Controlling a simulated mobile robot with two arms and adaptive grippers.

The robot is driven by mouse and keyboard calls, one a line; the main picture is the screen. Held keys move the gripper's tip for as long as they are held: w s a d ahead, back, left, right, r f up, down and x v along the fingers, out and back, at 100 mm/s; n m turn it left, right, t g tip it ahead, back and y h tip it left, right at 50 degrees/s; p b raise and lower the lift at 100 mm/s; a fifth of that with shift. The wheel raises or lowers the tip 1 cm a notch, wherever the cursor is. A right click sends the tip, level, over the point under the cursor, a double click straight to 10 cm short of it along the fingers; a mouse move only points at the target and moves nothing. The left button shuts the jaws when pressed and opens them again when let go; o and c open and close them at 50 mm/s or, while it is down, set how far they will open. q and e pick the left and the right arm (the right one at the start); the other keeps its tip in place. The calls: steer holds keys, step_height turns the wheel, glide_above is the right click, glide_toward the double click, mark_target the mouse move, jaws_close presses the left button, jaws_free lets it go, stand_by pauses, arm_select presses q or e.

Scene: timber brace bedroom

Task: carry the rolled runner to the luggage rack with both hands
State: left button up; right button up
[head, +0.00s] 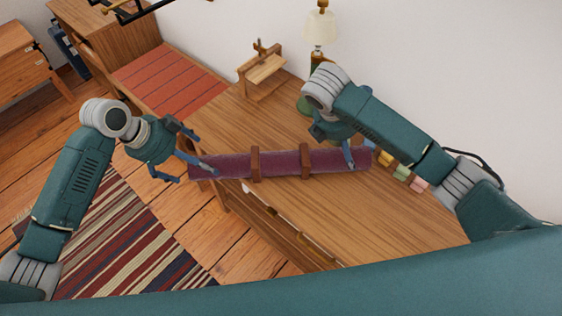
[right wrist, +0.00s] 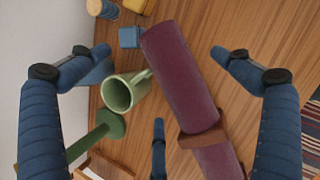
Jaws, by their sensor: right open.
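The rolled runner (head: 280,164), a maroon roll with two brown straps, lies across the wooden top. My left gripper (head: 188,160) is at its left end with fingers spread; one finger overlaps the roll, and I cannot tell if it touches. My right gripper (head: 347,152) is over the right end, fingers open, partly hidden by its own arm. In the right wrist view the runner (right wrist: 180,75) lies between the spread outer fingers, closer to the right one, not gripped. The low piece with a red-orange striped top (head: 170,82) at the back left may be the luggage rack.
A green mug (right wrist: 118,94) and a blue block (right wrist: 129,37) are close beside the runner's right end. A lamp (head: 320,28) and a small wooden stand (head: 262,75) are at the wall. A striped rug (head: 135,245) lies on the floor left of the wooden top (head: 385,225).

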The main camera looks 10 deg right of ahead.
mark_target(351, 148)
arm_select(q)
steer(key=x, duration=0.8)
steer(key=shift+a, duration=0.1)
arm_select(e)
steer(key=x, duration=0.7)
steer(key=shift+f, duration=0.4)
arm_select(q)
steer(key=c, duration=2)
arm_select(e)
steer(key=c, duration=2)
arm_select(q)
steer(key=shift+w+r, duration=0.15)
steer(key=shift+r, duration=0.2)
arm_select(e)
steer(key=shift+w+d+r, duration=0.1)
steer(key=shift+w+r, duration=0.1)
steer(key=shift+r, duration=0.1)
